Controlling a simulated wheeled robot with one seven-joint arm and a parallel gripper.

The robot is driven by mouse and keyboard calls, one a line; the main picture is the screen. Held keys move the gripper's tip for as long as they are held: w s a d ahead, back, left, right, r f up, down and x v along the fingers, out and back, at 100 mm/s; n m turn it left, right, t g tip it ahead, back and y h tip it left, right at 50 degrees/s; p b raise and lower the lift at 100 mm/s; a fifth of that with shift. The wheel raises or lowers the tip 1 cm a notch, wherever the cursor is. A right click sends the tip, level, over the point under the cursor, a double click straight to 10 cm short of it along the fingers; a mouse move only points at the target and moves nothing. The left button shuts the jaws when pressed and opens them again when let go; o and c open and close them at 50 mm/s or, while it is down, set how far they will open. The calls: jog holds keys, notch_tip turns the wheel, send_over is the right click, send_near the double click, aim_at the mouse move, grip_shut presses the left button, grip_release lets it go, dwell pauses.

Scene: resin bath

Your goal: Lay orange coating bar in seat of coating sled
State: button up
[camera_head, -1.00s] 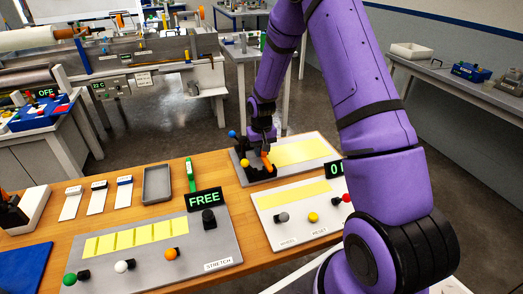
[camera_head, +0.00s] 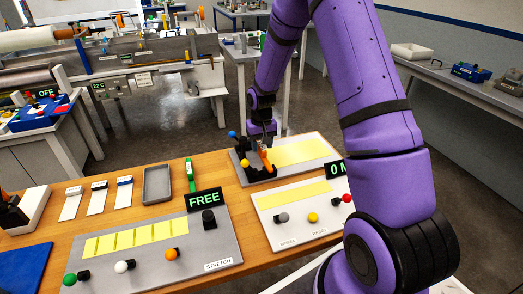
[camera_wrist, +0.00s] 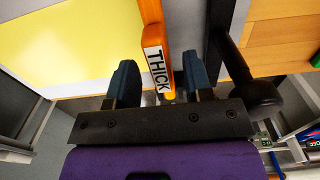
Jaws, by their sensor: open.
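The orange coating bar (camera_head: 266,163) lies on the grey board (camera_head: 322,147) with a yellow sheet (camera_head: 300,151), at the back of the bench. In the wrist view the bar (camera_wrist: 152,32) carries a white "THICK" label. My gripper (camera_head: 266,146) is at the bar. In the wrist view its two dark fingers (camera_wrist: 160,77) are apart, one on each side of the bar's labelled end, with visible gaps. Black fittings with blue and yellow knobs stand beside the bar. My gripper partly hides the sled and its seat, and I cannot make out whether the bar is fully seated.
A panel marked STRETCH (camera_head: 150,272), a "FREE" display (camera_head: 204,199) and a grey tray (camera_head: 157,185) are to the left. Bare wood shows between them.

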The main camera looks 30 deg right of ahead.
notch_tip(320, 180, up, 10)
notch_tip(320, 180, up, 11)
jog(key=t, duration=0.1)
send_over(262, 146)
jog(key=s+a, duration=0.3)
jog(key=s, duration=0.3)
jog(key=s+a+r+t, duration=0.1)
jog(key=s+r, duration=0.3)
jog(key=s, duration=0.5)
jog(key=s+a+r+n+t, duration=0.1)
jog(key=s+a+r, duration=0.1)
jog(key=s+r, duration=0.3)
jog(key=s+a+r+n+t, duration=0.1)
jog(key=s+r, duration=0.3)
jog(key=s, duration=0.9)
jog(key=shift+s+a+r+t, duration=0.15)
jog(key=shift+a+r+t, duration=0.25)
jog(key=shift+a+t, duration=0.35)
jog(key=shift+a, duration=0.1)
